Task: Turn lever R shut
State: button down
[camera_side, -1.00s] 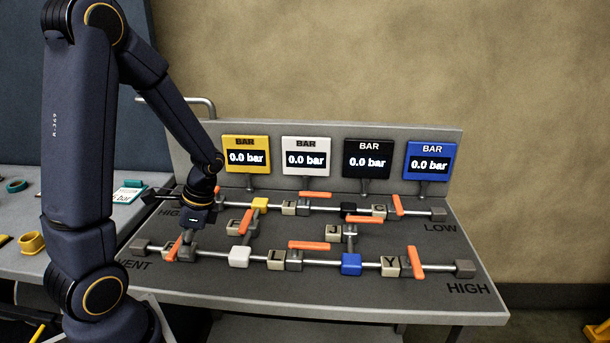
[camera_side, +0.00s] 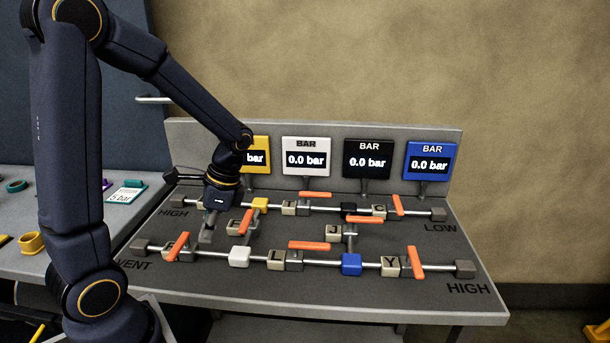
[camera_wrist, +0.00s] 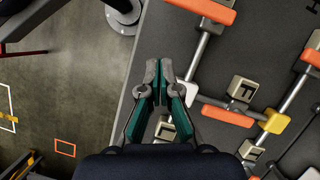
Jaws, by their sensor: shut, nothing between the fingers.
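The lever at the bottom left of the panel (camera_side: 177,247) has an orange handle lying aslant across the near pipe. The tag beside it is small and looks like R, but I cannot read it surely. My gripper (camera_side: 207,237) points down just behind and to the right of that lever, left of the middle crosspiece lever (camera_side: 249,222). In the wrist view my gripper (camera_wrist: 161,72) has its fingertips together with nothing between them. A tag block (camera_wrist: 165,129) shows partly behind the fingers there. I see no contact with any lever.
Other orange levers on tagged blocks stand close by, including lever L (camera_side: 308,245) and lever Y (camera_side: 417,262). A white block (camera_side: 238,257) and a yellow block (camera_side: 260,204) sit on the pipes. Gauges stand along the back; the black one (camera_side: 368,161) reads 0.0 bar.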

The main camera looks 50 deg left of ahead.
jog(key=shift+d+v, duration=0.15)
jog(key=shift+v, duration=1.05)
jog(key=shift+d+v, duration=0.15)
jog(key=shift+v, duration=1)
jog(key=shift+s, duration=0.15)
jog(key=s+d+r+n+t+h, duration=0.1)
jog(key=d+r+n+t, duration=0.3)
jog(key=d+r+t, duration=0.4)
jog(key=shift+s+d+n+t+h, duration=0.4)
jog(key=shift+s+d+t, duration=0.4)
jog(key=shift+d, duration=0.25)
